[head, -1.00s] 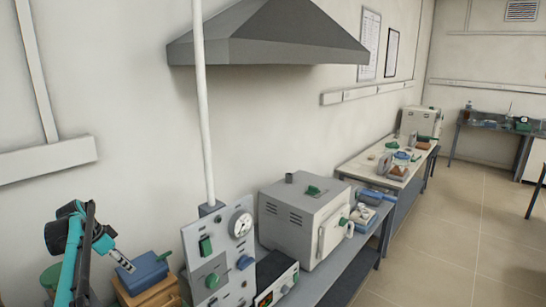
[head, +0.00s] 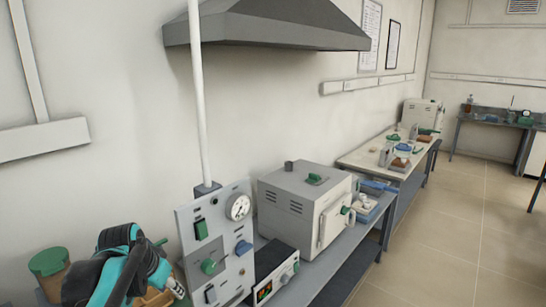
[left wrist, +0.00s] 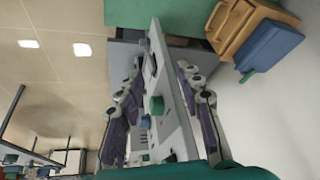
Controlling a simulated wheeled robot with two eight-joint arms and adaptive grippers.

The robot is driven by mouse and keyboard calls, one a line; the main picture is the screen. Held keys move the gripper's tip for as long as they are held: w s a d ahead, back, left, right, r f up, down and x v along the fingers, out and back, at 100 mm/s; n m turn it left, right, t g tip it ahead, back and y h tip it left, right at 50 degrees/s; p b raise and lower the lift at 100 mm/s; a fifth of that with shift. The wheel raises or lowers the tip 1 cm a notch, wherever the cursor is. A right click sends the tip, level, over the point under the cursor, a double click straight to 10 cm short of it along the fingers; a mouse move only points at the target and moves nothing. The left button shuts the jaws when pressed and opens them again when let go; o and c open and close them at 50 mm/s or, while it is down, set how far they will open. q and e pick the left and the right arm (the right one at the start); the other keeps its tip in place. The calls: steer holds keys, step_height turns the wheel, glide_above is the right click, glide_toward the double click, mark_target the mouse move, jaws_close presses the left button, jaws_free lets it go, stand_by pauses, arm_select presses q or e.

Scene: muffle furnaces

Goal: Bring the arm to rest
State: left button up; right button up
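My left arm is folded low at the bottom left of the head view, its teal and black links bunched together. The left gripper (head: 178,287) shows there only as a small grey piece beside the control panel (head: 218,245). In the left wrist view the two fingers of the left gripper (left wrist: 159,66) stand apart. The control panel (left wrist: 170,110) shows in the gap between them, and nothing is seen gripped. My right arm and gripper are not in view.
A green-lidded brown jar (head: 48,270) stands left of the arm. A furnace (head: 307,210) and a black control unit (head: 275,270) stand on the bench. A blue box (left wrist: 270,45) and a wooden box (left wrist: 240,22) are near the gripper. A grey hood (head: 270,25) hangs above.

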arm_select(q)
steer(key=s+d+f+n+t+b, duration=0.1)
steer(key=s+d+f+b, duration=0.1)
steer(key=s+d+f, duration=0.2)
steer(key=s+d+f+n+t+b, duration=0.1)
steer(key=s+d+f, duration=0.3)
steer(key=s+f, duration=0.6)
steer(key=s+n+b, duration=0.1)
steer(key=s, duration=0.2)
steer(key=shift+f+y, duration=0.3)
steer(key=shift+f, duration=0.05)
steer(key=shift+s, duration=0.1)
